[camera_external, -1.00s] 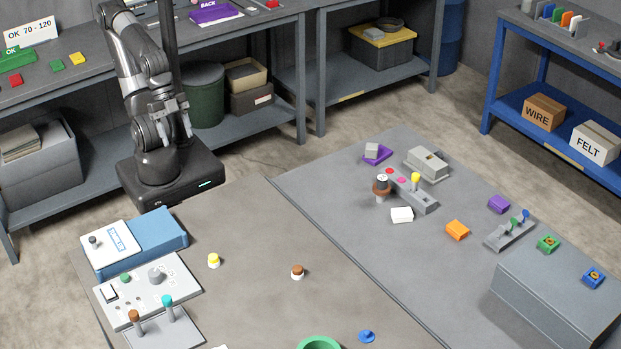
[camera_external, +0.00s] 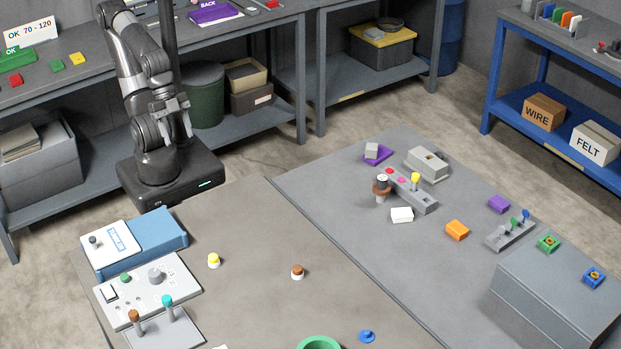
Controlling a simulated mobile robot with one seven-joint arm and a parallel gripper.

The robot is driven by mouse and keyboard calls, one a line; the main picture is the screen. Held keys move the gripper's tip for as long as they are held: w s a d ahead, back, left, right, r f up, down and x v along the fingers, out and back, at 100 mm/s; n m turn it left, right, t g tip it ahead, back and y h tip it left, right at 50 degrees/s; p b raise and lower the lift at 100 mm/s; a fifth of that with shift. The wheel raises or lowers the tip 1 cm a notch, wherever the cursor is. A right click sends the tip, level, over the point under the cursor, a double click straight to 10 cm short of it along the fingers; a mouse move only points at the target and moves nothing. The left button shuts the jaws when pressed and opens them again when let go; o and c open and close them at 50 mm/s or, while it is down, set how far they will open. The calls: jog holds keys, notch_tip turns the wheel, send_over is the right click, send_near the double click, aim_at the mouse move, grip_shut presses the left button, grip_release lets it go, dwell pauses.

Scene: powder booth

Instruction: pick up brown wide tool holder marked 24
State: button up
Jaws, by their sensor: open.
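A brown wide ring-shaped piece (camera_external: 381,190) stands upright on the grey table, at the left end of a grey rack, with a dark and white top and a pale lower part. It looks like the brown wide tool holder, but the mark on it is too small to read. A smaller brown-topped white piece (camera_external: 297,272) stands alone on the nearer brownish table. My gripper (camera_external: 178,106) is open and empty, folded close to my arm at the upper left, far from both brown pieces.
The grey rack (camera_external: 412,190) holds small coloured pieces, with a white block (camera_external: 402,215) in front and a grey housing (camera_external: 427,163) behind. An orange block (camera_external: 457,230) lies to the right. A control panel (camera_external: 148,290) stands at the near left. The middle of the brownish table is mostly clear.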

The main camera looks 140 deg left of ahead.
jog(key=w+a+r+n, duration=0.35)
jog(key=w+a, duration=0.35)
jog(key=w, duration=0.4)
jog(key=n+g+y, duration=0.3)
jog(key=n+y, duration=0.1)
jog(key=n, duration=0.3)
send_over(382, 178)
jog(key=s+d, duration=0.3)
notch_tip(382, 178, down, 12)
jog(key=f, duration=0.1)
jog(key=x, duration=1)
jog(key=shift+w+d+f, duration=0.1)
jog(key=shift+w, duration=0.3)
jog(key=shift+c, duration=0.3)
jog(key=c, duration=0.7)
jog(key=shift+c, duration=0.6)
